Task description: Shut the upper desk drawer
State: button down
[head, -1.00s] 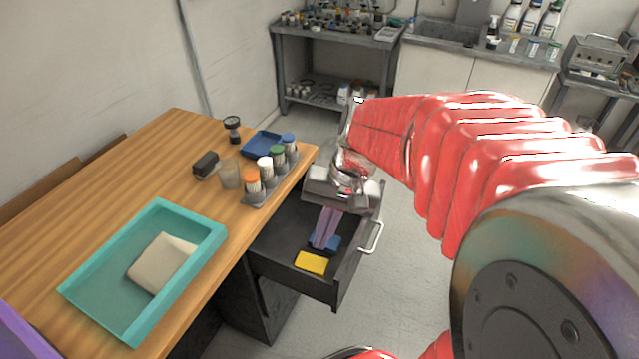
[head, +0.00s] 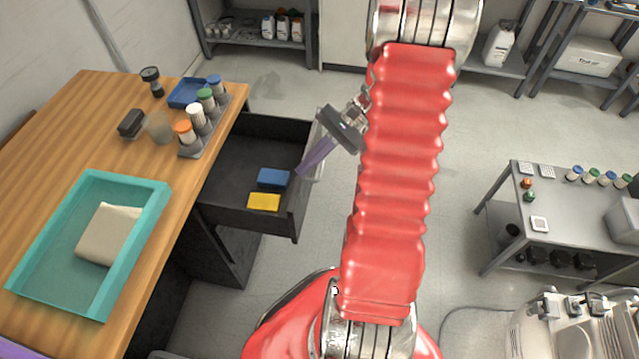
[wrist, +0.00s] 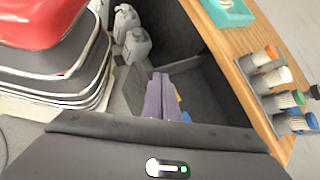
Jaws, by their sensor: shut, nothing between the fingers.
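The upper desk drawer (head: 238,204) stands pulled out from the wooden desk, dark grey, and its inside also shows in the wrist view (wrist: 207,92). A blue block (head: 273,178) and a yellow block (head: 264,202) lie in it. My gripper (head: 303,171) is shut and empty, its purple fingers pointing down and left at the drawer's front panel (head: 298,205). The fingers also show in the wrist view (wrist: 160,78). I cannot tell whether they touch the panel. The drawer's handle is mostly hidden by my gripper.
On the desk (head: 75,130) are a teal tray (head: 148,245) holding a beige item, a rack of capped bottles (head: 197,118) and a blue tray (head: 187,92). A grey table (head: 560,195) stands at the right.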

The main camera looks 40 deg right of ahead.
jog(key=s+d+f+m+t, duration=0.4)
jog(key=d+f+m+t, duration=0.2)
jog(key=f, duration=0.3)
jog(key=s+d+f+m+t, duration=0.4)
jog(key=d+f+m+t, duration=0.2)
jog(key=d+f, duration=0.3)
jog(key=shift+f+m+y, duration=0.25)
jog(key=shift+m+y, duration=0.15)
jog(key=shift+w, duration=0.1)
jog(key=x, duration=1.3)
jog(key=shift+w+a+r, duration=0.15)
jog(key=shift+w+a, duration=0.05)
jog(key=shift+w, duration=0.2)
